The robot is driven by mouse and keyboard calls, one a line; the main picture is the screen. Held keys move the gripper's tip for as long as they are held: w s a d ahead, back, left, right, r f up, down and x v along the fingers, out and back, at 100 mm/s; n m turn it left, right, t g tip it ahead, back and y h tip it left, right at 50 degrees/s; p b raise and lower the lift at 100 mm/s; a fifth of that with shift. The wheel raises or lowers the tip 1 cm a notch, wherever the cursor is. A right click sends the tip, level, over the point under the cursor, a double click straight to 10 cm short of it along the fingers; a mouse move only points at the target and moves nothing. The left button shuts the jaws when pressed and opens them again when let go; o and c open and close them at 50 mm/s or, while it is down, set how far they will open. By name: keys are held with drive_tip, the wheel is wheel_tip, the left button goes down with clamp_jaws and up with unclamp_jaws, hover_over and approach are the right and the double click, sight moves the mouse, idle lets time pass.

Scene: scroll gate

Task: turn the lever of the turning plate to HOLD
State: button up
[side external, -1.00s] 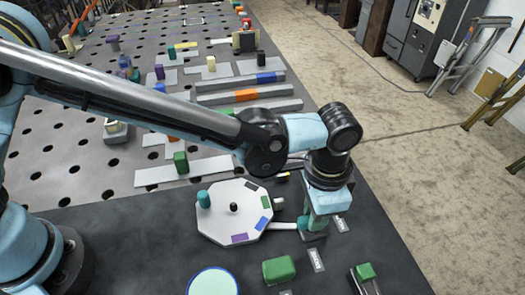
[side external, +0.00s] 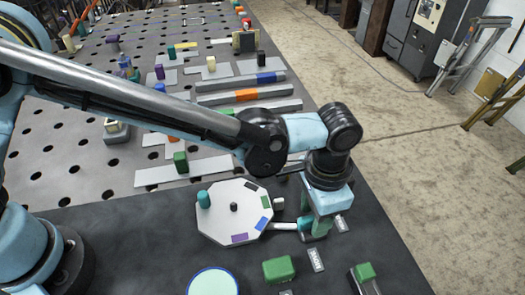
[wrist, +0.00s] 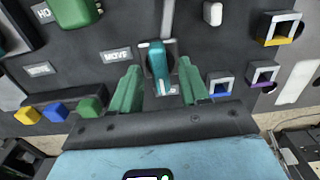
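The turning plate (side external: 232,225) is a white octagon with a teal peg, a dark centre knob and coloured patches. In the wrist view the lever's teal handle (wrist: 158,57) stands between the two green fingers of my gripper (wrist: 160,68). Gaps show on both sides, so the gripper is open around the handle. A label reading MOVE (wrist: 117,56) lies left of the handle. A partly cut label starting "HO" (wrist: 43,12) lies farther left.
A green block (side external: 279,268) sits in front of the plate. Another green block on a dark holder (side external: 364,271) is at the front right. A round pale disc (side external: 213,282) lies at the front. In the wrist view, square frames (wrist: 278,28) stand at the right.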

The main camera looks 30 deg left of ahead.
drive_tip(key=shift+r, duration=0.15)
wheel_tip(320, 180, up, 12)
idle(0.6)
drive_tip(key=w+a+r+n+t+h, duration=0.1)
drive_tip(key=a+r+n+t, duration=0.1)
drive_tip(key=a, duration=0.8)
drive_tip(key=w+a+r+n+t, duration=0.1)
drive_tip(key=a+n, duration=0.1)
drive_tip(key=a, duration=0.8)
drive_tip(key=s+a+f+n+t, duration=0.2)
drive_tip(key=s+a, duration=0.1)
drive_tip(key=a, duration=0.4)
drive_tip(key=s+a+f+n+t+y, duration=0.1)
drive_tip(key=s+a+f+n+t, duration=0.1)
drive_tip(key=a, duration=0.6)
drive_tip(key=shift+s+f+n, duration=0.3)
drive_tip(key=shift+s+n, duration=0.1)
drive_tip(key=shift+s, duration=0.2)
